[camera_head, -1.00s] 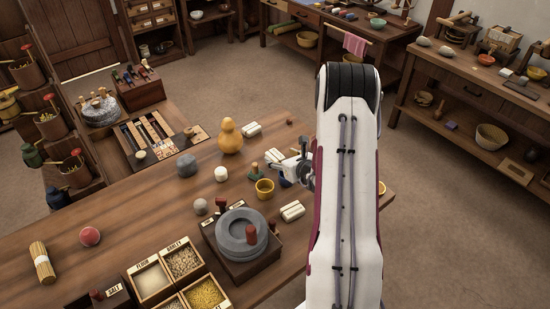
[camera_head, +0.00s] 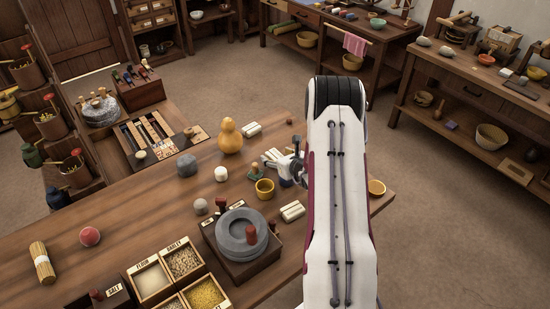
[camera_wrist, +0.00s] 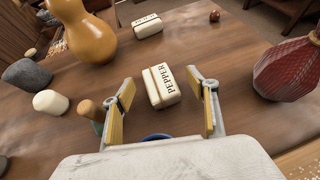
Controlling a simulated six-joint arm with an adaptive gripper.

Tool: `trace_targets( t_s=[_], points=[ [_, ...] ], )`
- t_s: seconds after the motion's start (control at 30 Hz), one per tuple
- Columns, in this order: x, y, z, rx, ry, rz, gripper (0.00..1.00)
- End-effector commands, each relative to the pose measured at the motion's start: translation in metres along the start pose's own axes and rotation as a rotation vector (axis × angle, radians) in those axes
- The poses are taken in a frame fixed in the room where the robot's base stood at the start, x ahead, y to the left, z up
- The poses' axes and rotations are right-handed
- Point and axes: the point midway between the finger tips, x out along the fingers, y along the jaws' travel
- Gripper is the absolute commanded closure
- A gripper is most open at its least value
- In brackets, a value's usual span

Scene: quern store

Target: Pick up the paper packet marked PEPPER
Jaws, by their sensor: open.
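The white paper packet marked PEPPER (camera_wrist: 163,87) lies on the wooden table in the wrist view, its dark lettering facing up. My gripper (camera_wrist: 161,96) is open, with one yellow-padded finger to the left and one to the right of the packet in that picture. The packet appears ahead of and between the fingers, with no contact visible. In the head view my gripper (camera_head: 284,167) is over the table's right part, partly hidden by my arm. The packet (camera_head: 271,155) shows there just left of the gripper, partly covered.
Similar white packets lie behind (camera_head: 251,129) and in front (camera_head: 292,211). A yellow gourd (camera_wrist: 90,36), a brown-topped green object (camera_wrist: 92,110) and a cream cylinder (camera_wrist: 50,103) stand to the left. A red ribbed object (camera_wrist: 288,69) is at right.

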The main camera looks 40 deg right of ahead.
Motion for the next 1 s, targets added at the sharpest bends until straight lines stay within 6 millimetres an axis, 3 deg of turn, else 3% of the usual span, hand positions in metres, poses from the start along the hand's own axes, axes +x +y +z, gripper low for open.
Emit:
trace_targets(
  t_s=[0.53,0.7,1.0],
  points=[
    [0.0011,0.0002,0.0004,0.0,-0.001,0.0,0.42],
    [0.0011,0.0002,0.0004,0.0,-0.001,0.0,0.85],
    [0.001,0.0003,0.0004,0.0,0.0,0.001,0.85]
  ],
)
